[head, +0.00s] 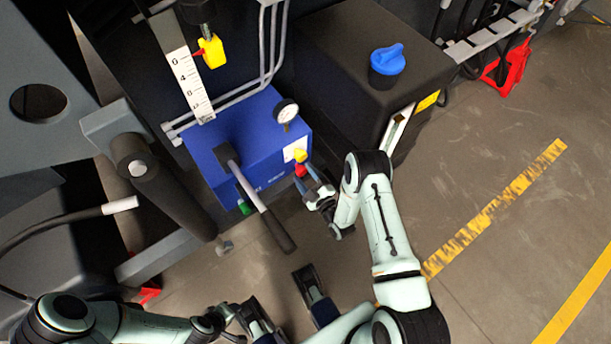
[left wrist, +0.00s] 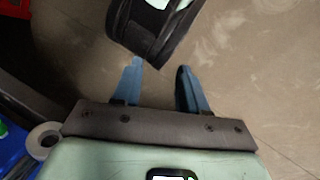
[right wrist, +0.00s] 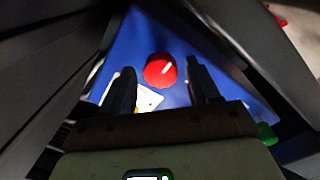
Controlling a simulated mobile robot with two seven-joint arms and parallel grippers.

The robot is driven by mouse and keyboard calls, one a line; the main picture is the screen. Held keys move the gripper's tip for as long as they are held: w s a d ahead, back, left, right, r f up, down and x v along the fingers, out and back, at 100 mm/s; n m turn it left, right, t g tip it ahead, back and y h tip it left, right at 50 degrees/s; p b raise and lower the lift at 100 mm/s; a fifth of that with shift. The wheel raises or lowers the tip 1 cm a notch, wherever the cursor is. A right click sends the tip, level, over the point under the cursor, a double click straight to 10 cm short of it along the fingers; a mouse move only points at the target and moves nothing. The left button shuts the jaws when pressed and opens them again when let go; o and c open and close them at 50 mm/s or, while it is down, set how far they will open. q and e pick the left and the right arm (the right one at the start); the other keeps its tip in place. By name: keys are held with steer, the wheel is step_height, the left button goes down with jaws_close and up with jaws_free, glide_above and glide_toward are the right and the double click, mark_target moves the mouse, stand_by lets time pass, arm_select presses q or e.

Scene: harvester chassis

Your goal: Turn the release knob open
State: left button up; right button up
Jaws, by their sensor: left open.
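A red knob (head: 300,171), which looks like the release knob, sits on the side of the blue hydraulic box (head: 215,160), just below a small yellow part (head: 300,155). My right gripper (head: 309,184) is close in front of the red knob. In the right wrist view, the red knob (right wrist: 160,70) shows ahead between the spread fingers of my right gripper (right wrist: 162,82), with no clear contact. My left gripper (head: 232,316) is low in the head view, away from the box. In the left wrist view, the left gripper (left wrist: 160,75) has parted fingers and holds nothing.
A lever with a black grip (head: 274,228) slants down across the box front, left of my right gripper. A green knob (head: 244,206) is lower on the box. A pressure gauge (head: 286,111) stands on its top. A black tank with a blue cap (head: 387,62) is behind.

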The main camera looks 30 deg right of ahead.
steer(key=shift+s, duration=0.1)
arm_select(q)
steer(key=s+d+r+g+p, duration=0.1)
steer(key=s+d+r+p, duration=0.1)
steer(key=s+r+p, duration=0.1)
steer(key=shift+s+r+g+h, duration=0.3)
steer(key=shift+s+r, duration=0.05)
steer(key=shift+s, duration=0.5)
arm_select(e)
steer(key=s, duration=1.3)
steer(key=shift+d, duration=0.2)
